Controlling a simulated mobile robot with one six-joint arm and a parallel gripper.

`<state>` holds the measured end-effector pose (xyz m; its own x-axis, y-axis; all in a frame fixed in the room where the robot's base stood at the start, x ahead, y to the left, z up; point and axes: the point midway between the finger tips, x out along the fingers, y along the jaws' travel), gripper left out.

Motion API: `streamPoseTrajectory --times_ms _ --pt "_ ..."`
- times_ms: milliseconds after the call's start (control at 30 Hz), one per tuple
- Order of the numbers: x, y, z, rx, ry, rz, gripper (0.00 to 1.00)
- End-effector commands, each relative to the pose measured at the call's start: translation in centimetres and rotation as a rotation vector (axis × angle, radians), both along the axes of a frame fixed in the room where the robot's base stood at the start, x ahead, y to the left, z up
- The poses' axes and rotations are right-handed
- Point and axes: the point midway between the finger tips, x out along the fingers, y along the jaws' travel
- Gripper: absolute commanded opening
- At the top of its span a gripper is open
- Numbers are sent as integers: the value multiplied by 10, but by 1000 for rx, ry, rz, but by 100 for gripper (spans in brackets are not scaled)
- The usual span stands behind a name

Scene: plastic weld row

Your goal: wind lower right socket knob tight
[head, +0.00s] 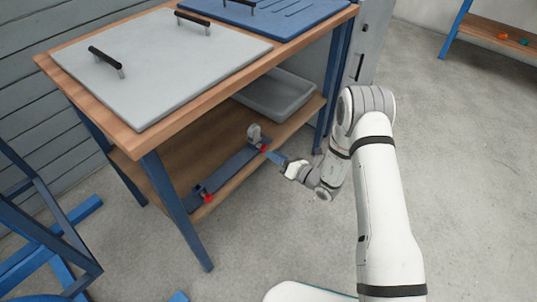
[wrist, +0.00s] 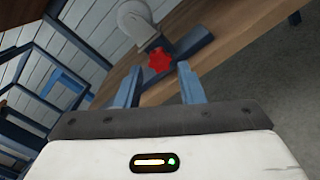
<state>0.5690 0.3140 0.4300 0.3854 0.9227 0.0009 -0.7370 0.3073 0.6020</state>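A dark blue-grey bar fixture (head: 232,172) lies along the lower wooden shelf. At its right end a red knob (head: 264,148) sits beside a grey rounded socket piece (head: 254,133). Another red knob (head: 208,198) is at the left end. My gripper (head: 274,157) reaches in from the right, close to the right knob. In the wrist view this red star-shaped knob (wrist: 159,61) appears at the fingertips, between the two spread blue fingers, with gaps on both sides. The grey socket piece (wrist: 137,20) is behind it. I cannot tell how deep the knob sits between the fingers.
The wooden tabletop (head: 140,125) overhangs the shelf and carries a grey panel (head: 160,70) with handles and a blue panel (head: 270,12). A grey bin (head: 275,97) stands at the shelf's back right. Blue table legs (head: 178,205) flank the shelf.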

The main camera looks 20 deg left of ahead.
Motion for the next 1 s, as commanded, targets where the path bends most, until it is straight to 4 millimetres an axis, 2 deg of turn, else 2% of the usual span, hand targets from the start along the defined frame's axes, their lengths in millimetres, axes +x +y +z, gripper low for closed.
streamPoseTrajectory --times_ms 33,200,567,933,1000 --pt "2 9 -2 1 -2 4 35" --pt "9 25 -1 -1 -1 3 35" --pt "11 30 0 -1 0 2 34" --pt "11 30 0 -1 0 2 4" --pt "11 30 0 -2 0 3 3"
